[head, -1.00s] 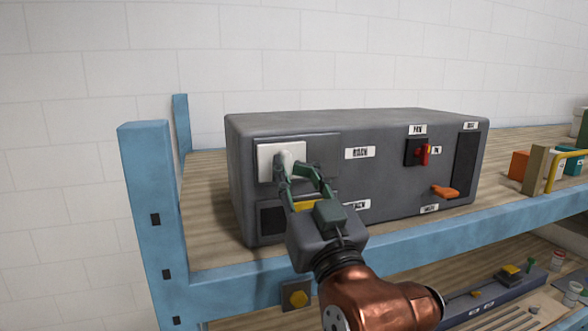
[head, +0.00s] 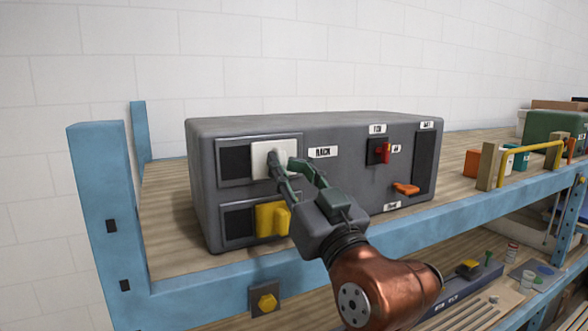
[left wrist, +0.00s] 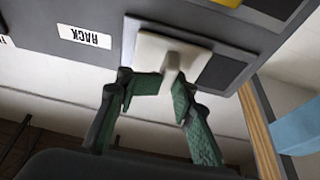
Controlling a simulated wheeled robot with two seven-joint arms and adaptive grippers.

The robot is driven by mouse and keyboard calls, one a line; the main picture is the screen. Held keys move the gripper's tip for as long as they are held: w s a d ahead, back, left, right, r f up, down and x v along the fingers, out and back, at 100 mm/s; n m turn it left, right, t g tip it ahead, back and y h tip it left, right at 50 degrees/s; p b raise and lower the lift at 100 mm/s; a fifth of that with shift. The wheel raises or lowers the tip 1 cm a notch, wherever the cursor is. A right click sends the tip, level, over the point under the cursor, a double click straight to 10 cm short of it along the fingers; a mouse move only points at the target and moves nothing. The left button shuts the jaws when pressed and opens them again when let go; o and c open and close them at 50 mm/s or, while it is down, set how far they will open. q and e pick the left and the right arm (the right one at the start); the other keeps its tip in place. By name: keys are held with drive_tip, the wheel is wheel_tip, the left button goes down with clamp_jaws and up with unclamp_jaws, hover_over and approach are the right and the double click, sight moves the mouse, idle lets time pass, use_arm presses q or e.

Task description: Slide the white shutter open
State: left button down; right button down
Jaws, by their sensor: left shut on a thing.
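The white shutter (head: 262,160) is a square plate with a knob, set in the upper left frame of the grey box (head: 350,135). It sits at the right part of its frame, and a dark opening (head: 236,162) shows to its left. My left gripper (head: 282,165) is shut on the shutter's knob. In the left wrist view the shutter (left wrist: 155,50) appears upside down, with its knob between the green fingers of my left gripper (left wrist: 168,85). My right gripper does not show.
A yellow shutter (head: 271,219) sits in the lower frame, just below my gripper. A red switch (head: 383,152) and an orange lever (head: 405,189) are on the box's right half. The blue shelf post (head: 100,220) stands at the left.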

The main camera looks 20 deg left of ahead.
use_arm(q)
drive_tip(key=c, duration=1.9)
unclamp_jaws()
drive_tip(key=shift+w+r, duration=0.1)
drive_tip(key=shift+c, duration=0.2)
drive_tip(key=v, duration=1.2)
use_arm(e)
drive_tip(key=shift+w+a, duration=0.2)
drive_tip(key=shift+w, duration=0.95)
use_arm(q)
drive_tip(key=shift+w, duration=0.1)
drive_tip(key=shift+d, duration=0.1)
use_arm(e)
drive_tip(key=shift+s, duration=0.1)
